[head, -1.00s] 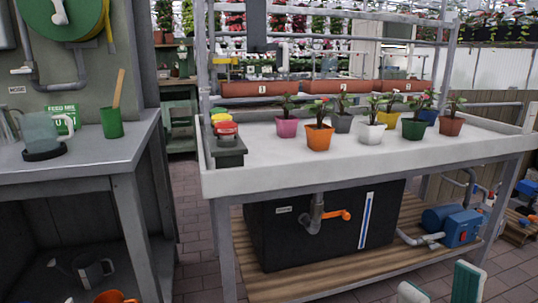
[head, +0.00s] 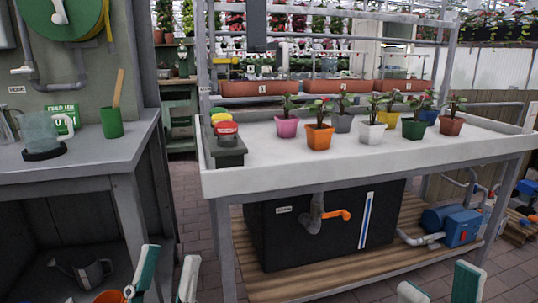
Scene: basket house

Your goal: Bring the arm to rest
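My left gripper (head: 170,258) is at the lower left of the head view, with its two green-and-white fingers pointing up and apart. It is open, with nothing between the fingers. It appears in front of the gap between the grey side bench (head: 80,165) and the white planting bench (head: 300,185). My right gripper (head: 438,277) is at the bottom right edge, also open and empty, in front of the planting bench's lower wooden shelf (head: 300,288). Only the finger ends of the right gripper show. The rest of both arms is out of view.
Several potted plants, including an orange pot (head: 319,137), stand on the planting bench. A black tank (head: 290,235) and blue pump (head: 462,228) sit below. A green cup (head: 112,122) stands on the side bench, with a watering can (head: 85,273) underneath.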

